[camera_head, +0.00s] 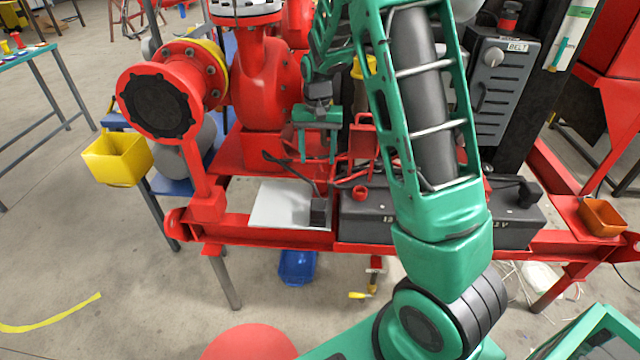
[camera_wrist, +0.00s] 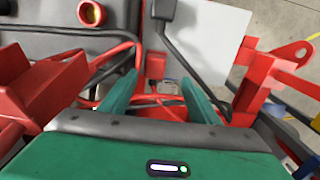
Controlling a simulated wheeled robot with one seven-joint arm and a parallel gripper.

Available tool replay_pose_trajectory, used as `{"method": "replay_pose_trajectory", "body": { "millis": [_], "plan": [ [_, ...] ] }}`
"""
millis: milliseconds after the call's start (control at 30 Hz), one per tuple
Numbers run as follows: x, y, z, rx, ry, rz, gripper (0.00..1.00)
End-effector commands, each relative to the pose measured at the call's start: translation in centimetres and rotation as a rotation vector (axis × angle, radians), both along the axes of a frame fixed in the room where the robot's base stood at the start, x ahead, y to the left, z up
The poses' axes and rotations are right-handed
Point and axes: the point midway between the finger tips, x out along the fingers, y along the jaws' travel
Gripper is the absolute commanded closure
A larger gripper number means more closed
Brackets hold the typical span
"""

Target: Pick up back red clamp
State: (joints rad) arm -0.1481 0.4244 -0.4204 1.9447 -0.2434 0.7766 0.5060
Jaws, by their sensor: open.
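My gripper (camera_head: 318,160) is open and points down over the skid, behind the white plate and the battery. In the wrist view its two green fingers (camera_wrist: 159,82) stand apart with nothing held between them. A small red block-like part (camera_wrist: 155,66) shows between and beyond the fingertips; it may be the back red clamp, but I cannot tell. Red bars and a dark cable lie around it. Another red clamp (camera_head: 376,266) with a yellow handle hangs under the front beam, well below and apart from my gripper.
A red pump (camera_head: 263,85) stands left of my gripper. A white plate (camera_head: 278,204) and a dark battery (camera_head: 372,220) sit on the red frame. A yellow bin (camera_head: 117,160) is at left, an orange bin (camera_head: 602,216) at right. Red tubes crowd the fingers.

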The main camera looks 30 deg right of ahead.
Motion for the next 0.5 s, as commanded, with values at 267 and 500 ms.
{"method": "replay_pose_trajectory", "body": {
  "millis": [267,500],
  "plan": [
    [-0.3,-1.5,-3.9,-0.001,0.006,-0.02,0.44],
    [-0.3,-1.9,-5.6,0.0,0.002,-0.025,0.44]
  ]
}}
